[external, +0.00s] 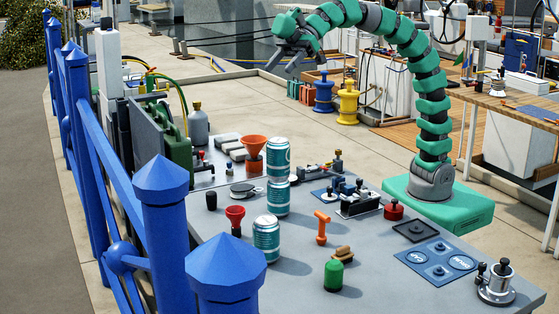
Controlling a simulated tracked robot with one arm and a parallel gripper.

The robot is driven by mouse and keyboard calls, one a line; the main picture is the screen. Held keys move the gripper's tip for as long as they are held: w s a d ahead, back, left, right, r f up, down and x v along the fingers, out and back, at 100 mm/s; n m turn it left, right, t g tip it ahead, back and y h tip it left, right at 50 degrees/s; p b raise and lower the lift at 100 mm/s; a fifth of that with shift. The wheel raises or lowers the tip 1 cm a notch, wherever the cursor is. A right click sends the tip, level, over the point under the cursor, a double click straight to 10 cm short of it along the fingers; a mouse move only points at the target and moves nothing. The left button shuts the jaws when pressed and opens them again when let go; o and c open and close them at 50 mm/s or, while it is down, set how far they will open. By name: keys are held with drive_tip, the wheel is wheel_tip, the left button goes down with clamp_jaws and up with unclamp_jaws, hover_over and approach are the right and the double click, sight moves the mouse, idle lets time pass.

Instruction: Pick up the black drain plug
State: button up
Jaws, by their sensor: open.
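My gripper (282,62) is open and empty, held high above the far end of the grey table, with my green and black arm arching up from the right. A small black cylinder (211,200) stands upright at the table's left edge; it may be the drain plug, but it is too small to be sure. A flat dark disc (243,189) lies just behind it, and a black square plate (415,231) lies at the right. My gripper is far from all of these.
A blue railing (165,200) runs along the left. Bare table shows at front centre.

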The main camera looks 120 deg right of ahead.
drive_tip(key=w+d+f+n+g+y, duration=0.1)
drive_tip(key=w+d+f+n+y, duration=0.1)
drive_tip(key=w+d+f, duration=0.45)
drive_tip(key=w+d+f+n+g+y, duration=0.1)
drive_tip(key=w+d+f+n+y, duration=0.15)
drive_tip(key=f, duration=0.75)
drive_tip(key=w+d+f+n+g+y, duration=0.1)
drive_tip(key=w+d+f, duration=0.35)
drive_tip(key=f, duration=0.35)
drive_tip(key=n, duration=0.3)
approach(211, 192)
drive_tip(key=shift+m+g+y, duration=0.25)
drive_tip(key=shift+g+y, duration=0.05)
drive_tip(key=shift+y, duration=0.05)
drive_tip(key=w+a+f, duration=0.1)
drive_tip(key=w+a+f+b, duration=0.1)
drive_tip(key=a+f, duration=0.1)
drive_tip(key=shift+w+f, duration=0.15)
drive_tip(key=shift+w, duration=0.1)
drive_tip(key=shift+x, duration=2.8)
drive_tip(key=shift+w+r, duration=0.1)
drive_tip(key=shift+r, duration=0.1)
drive_tip(key=c, duration=1)
